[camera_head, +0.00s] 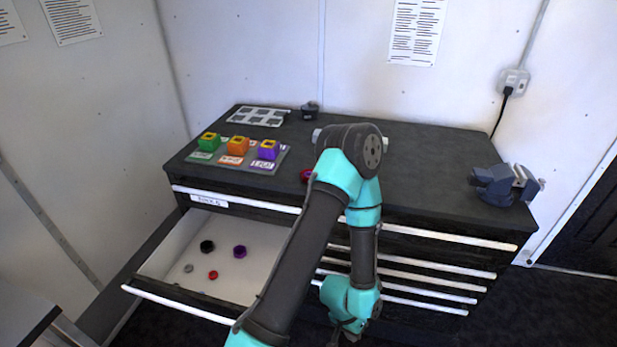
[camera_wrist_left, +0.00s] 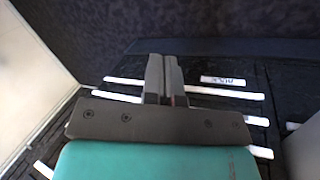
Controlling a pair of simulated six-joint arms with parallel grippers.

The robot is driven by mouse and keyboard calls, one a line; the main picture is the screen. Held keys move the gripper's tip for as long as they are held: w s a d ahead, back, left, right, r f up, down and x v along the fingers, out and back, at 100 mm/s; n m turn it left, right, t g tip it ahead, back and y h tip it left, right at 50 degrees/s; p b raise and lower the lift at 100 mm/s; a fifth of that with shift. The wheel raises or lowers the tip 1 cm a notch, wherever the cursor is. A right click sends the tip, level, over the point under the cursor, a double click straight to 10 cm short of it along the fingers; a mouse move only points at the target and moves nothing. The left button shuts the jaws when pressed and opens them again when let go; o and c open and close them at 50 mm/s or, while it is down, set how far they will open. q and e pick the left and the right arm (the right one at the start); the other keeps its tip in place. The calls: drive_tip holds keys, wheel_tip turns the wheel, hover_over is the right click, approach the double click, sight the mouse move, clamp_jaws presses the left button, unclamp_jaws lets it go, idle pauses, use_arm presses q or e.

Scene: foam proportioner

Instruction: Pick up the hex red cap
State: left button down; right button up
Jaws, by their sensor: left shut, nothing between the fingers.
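A small red cap (camera_head: 213,275) lies on the floor of the open top drawer; its outline is too small to tell whether it is hex. A second red piece (camera_head: 306,175) sits on the cabinet top, partly hidden behind my left arm. My left gripper (camera_head: 345,332) hangs low in front of the cabinet's drawers, right of the open drawer and away from both red pieces. In the left wrist view, its fingers (camera_wrist_left: 164,68) are together and empty, with the drawer fronts behind them. My right gripper is not in view.
The open drawer (camera_head: 172,252) also holds a black ring (camera_head: 207,246), a purple cap (camera_head: 240,251) and small grey pieces. On the cabinet top are a tray with green, orange and purple blocks (camera_head: 237,158), a grey rack (camera_head: 258,116) and a vise (camera_head: 503,184).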

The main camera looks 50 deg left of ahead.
use_arm(q)
drive_tip(key=c, duration=1.8)
unclamp_jaws()
drive_tip(key=o, duration=1.6)
drive_tip(key=shift+c, duration=0.2)
